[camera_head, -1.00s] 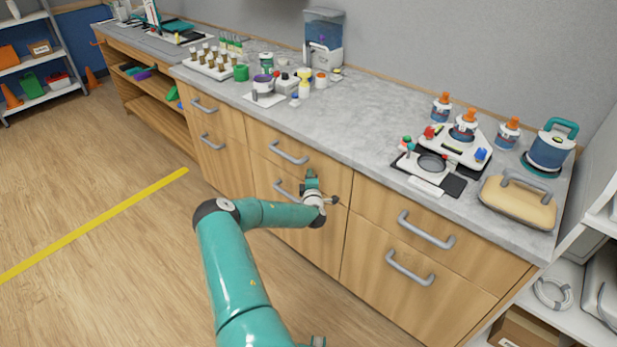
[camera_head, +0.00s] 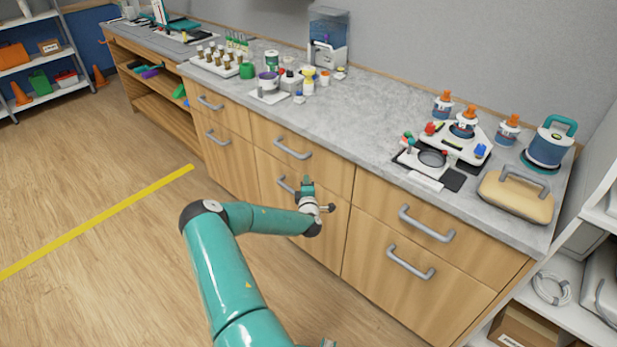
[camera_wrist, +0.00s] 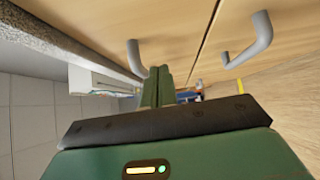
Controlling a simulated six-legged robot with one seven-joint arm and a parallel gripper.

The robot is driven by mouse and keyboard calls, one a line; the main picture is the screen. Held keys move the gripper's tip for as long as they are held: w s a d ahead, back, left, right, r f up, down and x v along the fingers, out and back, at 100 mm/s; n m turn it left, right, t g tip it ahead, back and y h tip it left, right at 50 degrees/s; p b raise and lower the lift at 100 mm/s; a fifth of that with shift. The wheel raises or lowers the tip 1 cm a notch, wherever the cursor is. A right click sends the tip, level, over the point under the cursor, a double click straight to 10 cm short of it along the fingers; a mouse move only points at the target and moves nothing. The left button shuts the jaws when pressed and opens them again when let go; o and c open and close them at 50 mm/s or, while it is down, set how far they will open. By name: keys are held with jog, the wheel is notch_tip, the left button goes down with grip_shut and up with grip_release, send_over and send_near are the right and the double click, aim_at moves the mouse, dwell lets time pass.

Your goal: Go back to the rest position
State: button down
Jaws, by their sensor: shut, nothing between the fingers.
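My gripper (camera_head: 307,184) is at the end of my teal arm, in front of the wooden drawer fronts and below the edge of the counter. In the wrist view my gripper (camera_wrist: 157,86) shows its two green fingers pressed together with nothing between them. A drawer handle (camera_head: 285,184) is behind it in the head view. In the wrist view one grey handle (camera_wrist: 136,58) is just left of the fingers and another handle (camera_wrist: 250,42) is to the right. I cannot tell whether the fingers touch a handle; they appear apart from both.
The grey counter (camera_head: 366,121) holds bottles, a tube rack (camera_head: 216,66), a magnetic stirrer (camera_head: 455,140) and a tan-lidded box (camera_head: 516,197). A white shelf (camera_head: 566,300) stands at the right. The wooden floor (camera_head: 110,265) is open at the left, with a yellow line (camera_head: 100,220).

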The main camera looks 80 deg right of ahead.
jog(key=v, duration=0.6)
jog(key=shift+a+f, duration=0.1)
